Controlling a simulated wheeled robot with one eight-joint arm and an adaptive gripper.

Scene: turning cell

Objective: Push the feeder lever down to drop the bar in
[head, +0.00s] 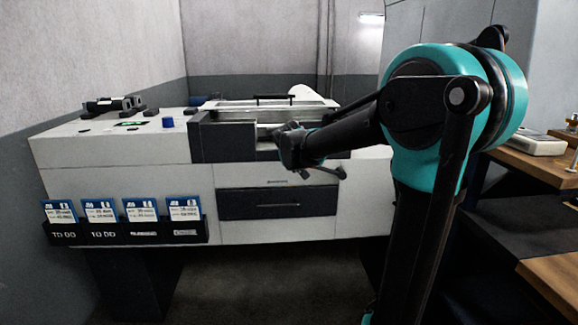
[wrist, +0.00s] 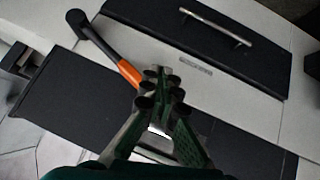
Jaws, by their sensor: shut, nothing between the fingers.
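The feeder lever (wrist: 97,42) shows in the wrist view as a dark rod with a black end and an orange band. Its inner end is hidden behind my fingers. In the head view, what looks like its black end (head: 341,173) sticks out to the right at the machine's front, slightly lower than my gripper. My gripper (head: 288,148) is shut and empty at the machine's front edge. In the wrist view its fingertips (wrist: 160,88) are beside or over the orange band; contact cannot be told. I cannot make out the bar.
The white machine (head: 110,150) has a dark drawer (head: 250,203) below the lever and card holders (head: 125,231) at the front left. A long tray with a black handle (head: 272,98) lies on top. A wooden-edged bench (head: 545,167) stands at the right.

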